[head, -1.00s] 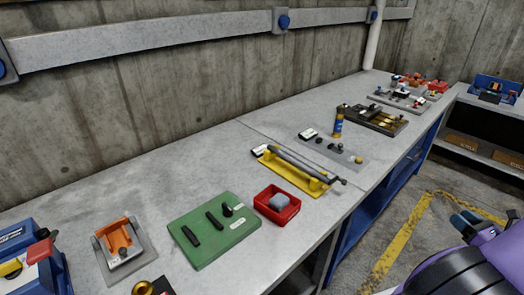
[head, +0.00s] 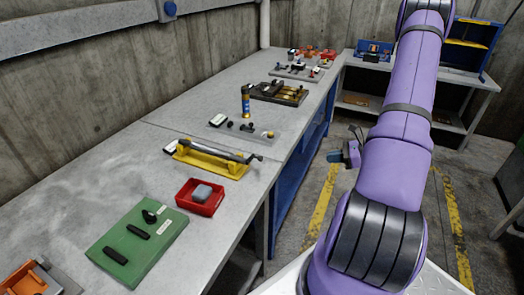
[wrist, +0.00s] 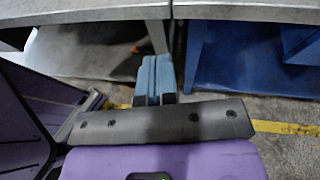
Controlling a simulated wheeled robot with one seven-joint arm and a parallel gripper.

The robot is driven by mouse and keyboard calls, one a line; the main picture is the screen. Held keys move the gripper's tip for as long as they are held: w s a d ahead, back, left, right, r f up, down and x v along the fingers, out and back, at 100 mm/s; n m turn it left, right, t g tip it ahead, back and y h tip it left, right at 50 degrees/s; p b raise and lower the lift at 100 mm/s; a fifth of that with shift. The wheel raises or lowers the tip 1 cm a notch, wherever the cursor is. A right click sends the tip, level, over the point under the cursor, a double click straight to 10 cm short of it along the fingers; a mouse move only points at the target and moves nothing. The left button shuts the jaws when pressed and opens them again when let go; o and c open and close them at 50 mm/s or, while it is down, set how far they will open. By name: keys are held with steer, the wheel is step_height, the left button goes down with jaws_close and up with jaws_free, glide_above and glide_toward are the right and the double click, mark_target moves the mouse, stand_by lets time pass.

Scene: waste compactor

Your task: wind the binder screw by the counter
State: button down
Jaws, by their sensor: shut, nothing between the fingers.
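The likely binder screw (head: 216,150), a grey rod with a dark crank-like end at its right, lies along a yellow frame (head: 232,172) on the grey counter (head: 105,165). The label beside it is too small to read. My gripper (head: 336,156) is off the counter's right side, over the floor, well right of the screw and apart from it. In the wrist view its blue fingers (wrist: 154,78) are together and empty, pointing toward the counter's front. The screw is not in the wrist view.
A red tray (head: 184,200) with a grey block and a green board (head: 120,240) are nearer me. A blue-yellow canister (head: 245,102) and a dark fixture (head: 290,96) stand farther back. The floor beside the counter is clear, with yellow lines.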

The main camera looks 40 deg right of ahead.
steer(key=w+a+r+n+g+h, duration=0.6)
steer(key=w+a+r+n+g, duration=0.5)
steer(key=w+a+r+n, duration=0.5)
glide_above(263, 169)
steer(key=shift+m, duration=0.3)
steer(key=d+x, duration=0.1)
steer(key=x, duration=0.3)
steer(key=d+x, duration=0.1)
steer(key=x, duration=0.4)
steer(key=d+f+x, duration=0.1)
steer(key=x, duration=0.4)
steer(key=shift+d+r, duration=0.1)
steer(key=shift+d, duration=0.05)
steer(key=shift+w+d, duration=0.1)
